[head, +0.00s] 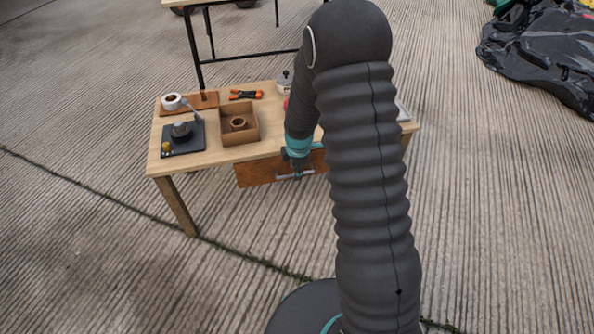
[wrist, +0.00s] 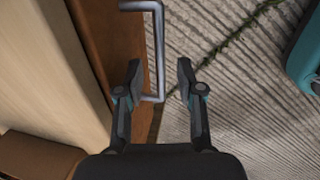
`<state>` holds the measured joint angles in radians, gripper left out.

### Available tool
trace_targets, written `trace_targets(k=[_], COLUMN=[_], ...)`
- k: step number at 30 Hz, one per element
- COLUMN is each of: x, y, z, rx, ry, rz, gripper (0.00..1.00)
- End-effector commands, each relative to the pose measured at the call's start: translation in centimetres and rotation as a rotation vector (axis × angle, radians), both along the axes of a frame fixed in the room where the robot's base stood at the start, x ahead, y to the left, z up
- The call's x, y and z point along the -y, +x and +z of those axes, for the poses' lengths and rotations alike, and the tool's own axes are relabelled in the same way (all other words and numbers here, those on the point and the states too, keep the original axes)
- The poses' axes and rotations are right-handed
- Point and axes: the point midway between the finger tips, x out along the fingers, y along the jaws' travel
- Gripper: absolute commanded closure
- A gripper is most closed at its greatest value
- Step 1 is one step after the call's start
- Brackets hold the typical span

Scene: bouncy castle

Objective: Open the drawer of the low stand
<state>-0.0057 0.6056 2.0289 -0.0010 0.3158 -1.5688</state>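The low stand (head: 222,155) is a light wooden table with an orange-brown drawer front (head: 256,174) under its top. The drawer front also shows in the wrist view (wrist: 112,40), along the edge of the top. It looks close to the stand, but I cannot tell whether it is fully shut. A grey bar handle (wrist: 159,40) stands out from it. My gripper (wrist: 159,80) is open, with one finger on each side of the handle's near end. Neither finger clearly touches the bar. In the head view my arm hides the right part of the drawer.
On the stand are an open wooden box (head: 240,138), a black device (head: 183,139), a white tape roll (head: 172,102) and orange-handled pliers (head: 246,95). A taller table (head: 250,55) stands behind. Black sheeting (head: 540,55) lies far right. The concrete in front is clear.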

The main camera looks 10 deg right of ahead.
Motion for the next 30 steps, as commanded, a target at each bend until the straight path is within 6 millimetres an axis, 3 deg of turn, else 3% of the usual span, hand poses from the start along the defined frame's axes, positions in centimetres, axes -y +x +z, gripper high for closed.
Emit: trace_targets(k=[6, 14, 19, 30], x=[-0.01, -0.01, 0.01, 0.24], y=[0.26, 0.29, 0.28, 0.26], z=[-1.25, -1.31, -1.3, -1.35], rx=[0.0, 0.001, 0.001, 0.001], ry=[0.0, 0.0, 0.0, -0.001], rz=[0.0, 0.0, 0.0, -0.001], gripper=[0.63, 0.63, 1.0, 1.0])
